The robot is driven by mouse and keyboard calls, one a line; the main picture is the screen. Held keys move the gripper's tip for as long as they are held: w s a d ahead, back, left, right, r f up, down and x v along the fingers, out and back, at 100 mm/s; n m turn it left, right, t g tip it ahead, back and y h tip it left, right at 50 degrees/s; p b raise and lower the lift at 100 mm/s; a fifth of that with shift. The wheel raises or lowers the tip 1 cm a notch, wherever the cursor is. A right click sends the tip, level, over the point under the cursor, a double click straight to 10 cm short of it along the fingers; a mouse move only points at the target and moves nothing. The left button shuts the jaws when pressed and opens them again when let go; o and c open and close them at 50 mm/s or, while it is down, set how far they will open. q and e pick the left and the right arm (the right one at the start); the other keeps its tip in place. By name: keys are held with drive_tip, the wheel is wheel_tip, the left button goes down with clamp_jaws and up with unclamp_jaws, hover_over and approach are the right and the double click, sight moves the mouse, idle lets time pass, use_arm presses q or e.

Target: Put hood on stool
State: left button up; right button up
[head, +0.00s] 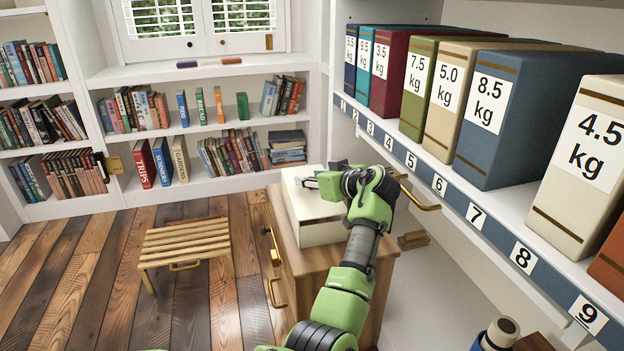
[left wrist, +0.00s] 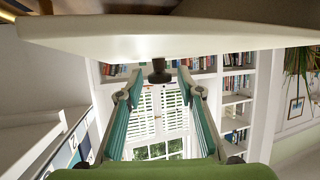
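The hood, a cream box-like cover (head: 318,228), sits on top of the wooden cabinet (head: 345,258). The slatted wooden stool (head: 186,243) stands on the floor left of the cabinet, its top bare. My left gripper (head: 308,182) is over the hood's top, its arm hiding part of it. In the left wrist view the hood's pale top (left wrist: 160,38) fills the upper part, and a dark knob (left wrist: 158,73) sticks out from it between my left fingertips (left wrist: 160,76). The fingers are open, with a gap on both sides of the knob. My right gripper is not in view.
A shelf (head: 465,200) with weight-labelled boxes (head: 485,115) runs close along the right. Brass handles (head: 277,293) stick out from the cabinet's left face. Bookcases (head: 190,130) line the back wall. The plank floor (head: 90,290) around the stool is clear.

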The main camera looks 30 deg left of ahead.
use_arm(q)
drive_tip(key=shift+d+f, duration=0.1)
drive_tip(key=shift+s+d, duration=0.1)
drive_tip(key=shift+d, duration=0.15)
drive_tip(key=v, duration=0.7)
drive_tip(key=shift+a, duration=0.1)
